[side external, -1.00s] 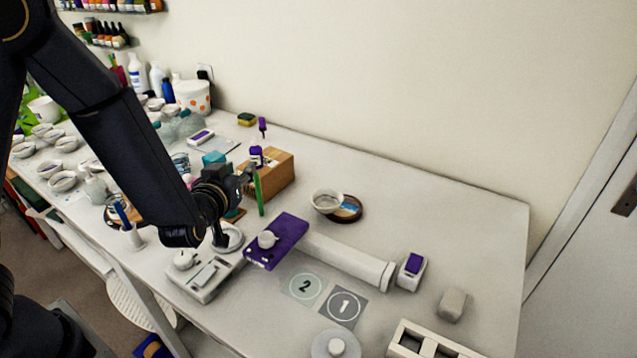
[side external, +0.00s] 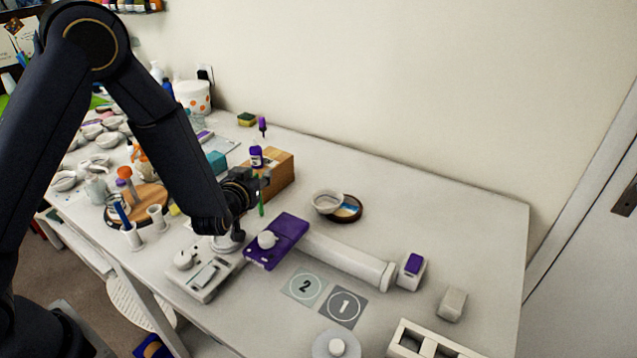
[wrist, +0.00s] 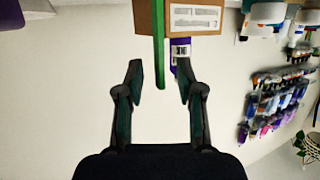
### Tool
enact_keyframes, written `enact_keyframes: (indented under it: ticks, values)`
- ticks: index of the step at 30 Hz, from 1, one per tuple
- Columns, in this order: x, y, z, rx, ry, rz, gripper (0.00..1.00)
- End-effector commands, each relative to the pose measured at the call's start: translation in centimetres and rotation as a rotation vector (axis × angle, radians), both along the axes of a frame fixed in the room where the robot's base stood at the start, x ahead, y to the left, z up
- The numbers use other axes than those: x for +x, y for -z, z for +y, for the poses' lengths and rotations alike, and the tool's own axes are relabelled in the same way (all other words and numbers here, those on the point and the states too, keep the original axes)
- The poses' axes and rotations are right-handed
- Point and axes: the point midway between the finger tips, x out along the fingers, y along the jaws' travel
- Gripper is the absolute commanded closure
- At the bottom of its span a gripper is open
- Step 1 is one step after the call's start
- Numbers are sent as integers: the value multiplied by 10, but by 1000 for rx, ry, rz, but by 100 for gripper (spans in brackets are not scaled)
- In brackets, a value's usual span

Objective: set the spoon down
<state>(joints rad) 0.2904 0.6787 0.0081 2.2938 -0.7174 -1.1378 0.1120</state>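My gripper (wrist: 159,82) is open in the wrist view, with a clear gap between its two fingers. A slim green stick (wrist: 159,45) hangs down from the top of that view between the fingertips, touching neither finger. In the side view my gripper (side external: 264,185) is in front of the wooden box, and the green stick (side external: 261,208) shows just below the fingertips, its upper part hidden. I cannot tell whether this stick is the spoon, as no bowl shows. No other spoon is clear.
The wooden box (side external: 281,176) with a purple-labelled bottle (side external: 256,157) stands behind my gripper. A purple box (side external: 276,243) bearing a white knob, a white scale (side external: 203,275) and a white tube (side external: 345,262) lie nearby.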

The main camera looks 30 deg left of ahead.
Motion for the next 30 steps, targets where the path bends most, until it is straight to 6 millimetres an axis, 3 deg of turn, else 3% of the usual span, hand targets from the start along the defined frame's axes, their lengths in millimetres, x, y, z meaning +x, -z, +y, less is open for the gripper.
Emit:
enact_keyframes:
  ticks: [10, 23, 30]
  values:
    - [0, 0, 0, 0, 0, 0, 100]
    - [0, -4, 0, 0, 0, -1, 100]
    - [0, -37, 0, -1, -1, -7, 100]
